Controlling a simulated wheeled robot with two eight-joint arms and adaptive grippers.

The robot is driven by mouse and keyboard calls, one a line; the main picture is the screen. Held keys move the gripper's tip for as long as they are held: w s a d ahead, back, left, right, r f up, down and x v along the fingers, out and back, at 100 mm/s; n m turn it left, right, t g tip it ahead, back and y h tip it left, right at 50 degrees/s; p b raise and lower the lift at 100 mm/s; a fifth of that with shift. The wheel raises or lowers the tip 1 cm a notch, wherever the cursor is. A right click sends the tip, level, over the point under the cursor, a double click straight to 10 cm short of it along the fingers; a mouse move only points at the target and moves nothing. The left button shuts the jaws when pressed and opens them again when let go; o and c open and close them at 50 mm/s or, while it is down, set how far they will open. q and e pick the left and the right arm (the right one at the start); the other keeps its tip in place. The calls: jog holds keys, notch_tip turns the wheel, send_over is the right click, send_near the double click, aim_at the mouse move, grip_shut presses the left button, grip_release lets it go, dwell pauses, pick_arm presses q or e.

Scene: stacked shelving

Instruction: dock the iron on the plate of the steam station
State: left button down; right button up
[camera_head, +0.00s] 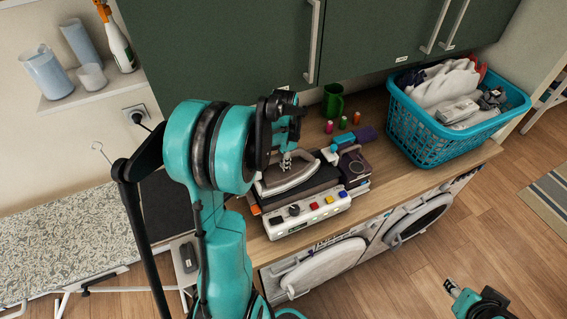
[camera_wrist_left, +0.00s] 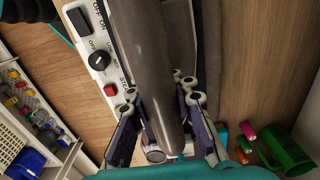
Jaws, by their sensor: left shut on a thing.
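In the left wrist view the grey handle (camera_wrist_left: 150,70) runs between the two fingers. The steam station (camera_head: 308,217) has a white front panel with coloured buttons. Its dark plate (camera_head: 322,181) shows beside the iron. I cannot tell whether the iron touches the plate, as the gripper and arm hide part of it. My right gripper (camera_head: 453,287) is low at the right, over the floor, its fingers unclear.
A turquoise laundry basket (camera_head: 430,140) fills the counter's right part. Green cabinets (camera_head: 225,50) hang above. Washing machines (camera_head: 325,265) stand below.

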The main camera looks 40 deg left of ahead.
pick_arm(q)
jog(key=c, duration=1.3)
grip_release()
notch_tip(320, 180, up, 12)
jog(key=shift+r, duration=0.1)
jog(key=shift+d, duration=0.1)
jog(key=s+d+f+n+t+b, duration=0.1)
jog(key=s+d+f+t+b, duration=0.1)
jog(key=d+f+b, duration=0.3)
jog(key=s+d+f+n+t+b, duration=0.2)
jog(key=s+d+f+b, duration=0.3)
jog(key=d+f+b, duration=0.1)
jog(key=s+d+f+n+t+b, duration=0.2)
jog(key=s+d+f+t+b, duration=0.1)
jog(key=d+f+b, duration=0.2)
jog(key=shift+s+d+f, duration=0.1)
jog(key=shift+d+f, duration=0.25)
jog(key=shift+d, duration=0.45)
jog(key=shift+s+d+f, duration=0.1)
jog(key=shift+d+f, duration=0.25)
jog(key=shift+d, duration=0.4)
jog(key=shift+s+d+f, duration=0.1)
jog(key=shift+d+f, duration=0.25)
jog(key=shift+d, duration=0.45)
